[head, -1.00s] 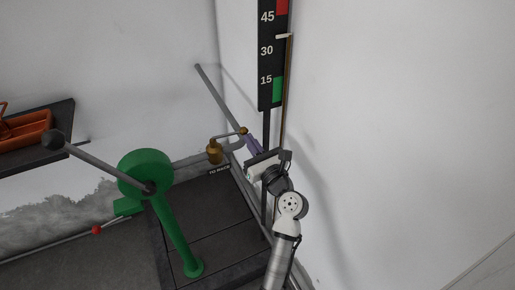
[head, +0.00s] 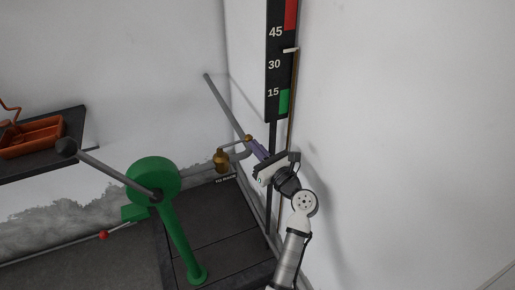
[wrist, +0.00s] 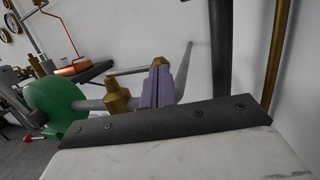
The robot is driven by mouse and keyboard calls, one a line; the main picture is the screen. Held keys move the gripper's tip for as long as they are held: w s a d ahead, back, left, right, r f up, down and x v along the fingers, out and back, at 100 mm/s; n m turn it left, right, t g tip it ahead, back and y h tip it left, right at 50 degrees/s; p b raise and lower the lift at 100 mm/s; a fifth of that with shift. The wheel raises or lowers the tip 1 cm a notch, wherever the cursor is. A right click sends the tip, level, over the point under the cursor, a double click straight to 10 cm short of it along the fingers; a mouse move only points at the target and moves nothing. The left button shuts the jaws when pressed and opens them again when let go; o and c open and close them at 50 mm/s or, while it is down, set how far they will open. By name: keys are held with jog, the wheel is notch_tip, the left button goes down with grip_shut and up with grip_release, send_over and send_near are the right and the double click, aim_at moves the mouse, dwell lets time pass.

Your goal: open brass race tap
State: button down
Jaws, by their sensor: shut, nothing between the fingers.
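The brass tap (head: 222,161) sits on a grey pipe near the wall corner. Its thin lever (head: 235,143) runs right to a brass knob (head: 248,138). The tap body (wrist: 117,98) also shows in the wrist view, left of my fingers, with the lever (wrist: 132,71) reaching across to the knob (wrist: 159,62). My gripper (head: 254,147) is shut and empty. Its purple fingers point up at the knob end of the lever, just below and right of it in the head view. I cannot tell whether they touch. The fingers partly hide the pipe behind in the wrist view.
A black gauge board (head: 280,65) with a brass rod stands close behind my wrist. A shelf (head: 75,154) holds an orange tray (head: 32,138). White wall fills the right.

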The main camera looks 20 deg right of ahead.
jog(key=shift+w+a+r, duration=0.15)
jog(key=shift+w+r, duration=0.05)
jog(key=shift+r, duration=0.1)
jog(key=b+v, duration=0.3)
jog(key=v, duration=0.9)
jog(key=shift+s+f, duration=0.25)
